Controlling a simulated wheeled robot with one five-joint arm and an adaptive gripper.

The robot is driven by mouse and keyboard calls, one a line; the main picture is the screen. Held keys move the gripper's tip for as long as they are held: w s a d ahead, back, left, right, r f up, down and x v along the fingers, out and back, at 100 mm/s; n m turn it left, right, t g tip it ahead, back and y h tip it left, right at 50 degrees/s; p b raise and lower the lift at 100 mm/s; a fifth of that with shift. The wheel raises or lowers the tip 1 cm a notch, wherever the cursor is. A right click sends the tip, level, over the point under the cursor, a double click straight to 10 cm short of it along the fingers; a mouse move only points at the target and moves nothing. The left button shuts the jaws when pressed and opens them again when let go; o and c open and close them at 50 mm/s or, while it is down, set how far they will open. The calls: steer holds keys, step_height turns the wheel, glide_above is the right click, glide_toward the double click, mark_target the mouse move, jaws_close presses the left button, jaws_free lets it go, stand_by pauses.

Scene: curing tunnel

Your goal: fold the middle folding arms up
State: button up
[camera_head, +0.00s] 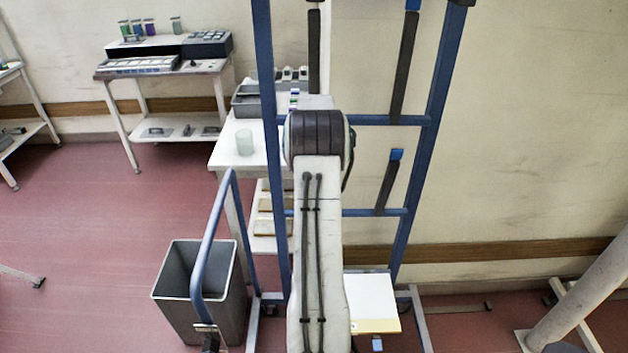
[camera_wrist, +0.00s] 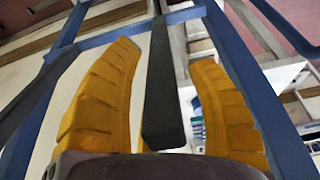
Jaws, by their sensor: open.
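A blue upright rack (camera_head: 426,130) stands ahead with crossbars and dark, blue-tipped folding arms. At the middle crossbar (camera_head: 383,120), a right dark arm (camera_head: 404,70) rises in the picture toward its blue tip; a left dark arm (camera_head: 314,50) shows partly above my own arm. A shorter dark arm (camera_head: 386,187) is at the lower crossbar. In the wrist view my gripper (camera_wrist: 165,62) is open, its yellow fingers on either side of one dark folding arm (camera_wrist: 160,90), with gaps to both. My arm hides the gripper in the head view.
A grey bin (camera_head: 172,299) and a blue handle frame (camera_head: 210,245) stand at the lower left. A white table (camera_head: 226,155) is behind the rack, another table (camera_head: 215,66) at the back left. The wall is close behind. Red floor is clear at left.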

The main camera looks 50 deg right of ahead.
steer(key=v, duration=0.9)
steer(key=shift+r, duration=0.35)
steer(key=shift+a, duration=0.15)
stand_by(0.4)
steer(key=s+a+f+g+y, duration=0.2)
steer(key=s+a+f+y, duration=0.1)
steer(key=s+a+f, duration=0.65)
steer(key=s+a+r+n+t, duration=0.1)
steer(key=s+a+r+n, duration=0.1)
steer(key=a, duration=0.9)
steer(key=s+a+r+n+t, duration=0.2)
steer(key=a+r+n, duration=0.3)
steer(key=a, duration=0.7)
steer(key=s+a+r+n+t, duration=0.1)
steer(key=a+r+n, duration=0.2)
steer(key=a+r, duration=0.3)
steer(key=shift+s+a+r+n, duration=0.4)
steer(key=shift+a, duration=2.45)
steer(key=shift+o, duration=0.2)
